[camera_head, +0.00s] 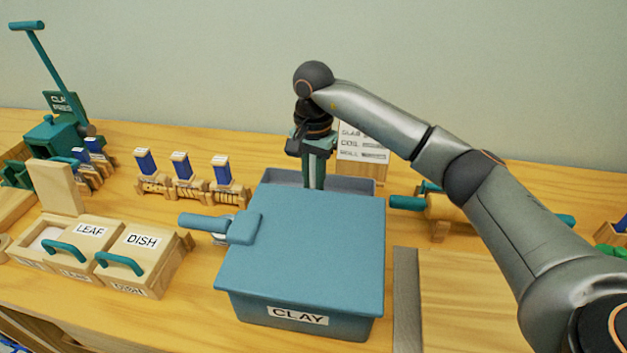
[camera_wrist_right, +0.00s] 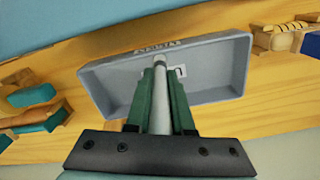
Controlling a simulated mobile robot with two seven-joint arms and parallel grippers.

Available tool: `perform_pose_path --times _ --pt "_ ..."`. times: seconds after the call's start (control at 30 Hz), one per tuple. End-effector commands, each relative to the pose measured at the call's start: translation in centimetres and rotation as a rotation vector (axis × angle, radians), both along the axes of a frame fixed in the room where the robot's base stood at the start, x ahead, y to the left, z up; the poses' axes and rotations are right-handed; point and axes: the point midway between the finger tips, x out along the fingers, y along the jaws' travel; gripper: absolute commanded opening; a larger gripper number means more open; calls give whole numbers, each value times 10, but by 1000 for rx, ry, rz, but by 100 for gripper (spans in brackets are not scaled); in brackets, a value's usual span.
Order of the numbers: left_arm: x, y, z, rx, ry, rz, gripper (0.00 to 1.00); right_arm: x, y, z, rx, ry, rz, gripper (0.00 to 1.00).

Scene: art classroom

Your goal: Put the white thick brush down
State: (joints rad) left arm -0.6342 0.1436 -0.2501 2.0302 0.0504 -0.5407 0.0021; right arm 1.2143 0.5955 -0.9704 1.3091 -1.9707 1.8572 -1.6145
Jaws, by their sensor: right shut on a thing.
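My right gripper (camera_head: 314,180) points straight down behind the blue clay box. In the right wrist view its green fingers (camera_wrist_right: 163,82) are shut on the white thick brush (camera_wrist_right: 160,112), a pale rod lying between them. The brush's far end is over a shallow grey tray (camera_wrist_right: 110,85); I cannot tell whether it touches the tray floor. In the head view the tray's back rim (camera_head: 350,184) shows behind the box, and the brush is hidden there by the fingers and box. My left gripper is not in view.
The blue lidded box labelled CLAY (camera_head: 300,250) stands in front of the tray. Blue-handled stamps on wooden stands (camera_head: 182,190) are to the left, with LEAF and DISH boxes (camera_head: 135,262) nearer. A rolling pin (camera_head: 440,207) and upright sign (camera_head: 362,150) are to the right.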

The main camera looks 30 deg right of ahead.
Motion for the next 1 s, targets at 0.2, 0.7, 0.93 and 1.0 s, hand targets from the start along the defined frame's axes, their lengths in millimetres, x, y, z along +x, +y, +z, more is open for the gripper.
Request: perform_pose_path --times 0.2,0.7,0.93,1.0 --pt "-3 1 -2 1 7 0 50 0 0 0 1 -3 1 0" --pt "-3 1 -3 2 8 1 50 0 0 -3 0 -2 0 51" --pt "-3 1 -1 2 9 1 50 0 0 3 0 -2 0 51" --pt "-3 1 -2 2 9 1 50 1 0 11 1 -4 0 51"
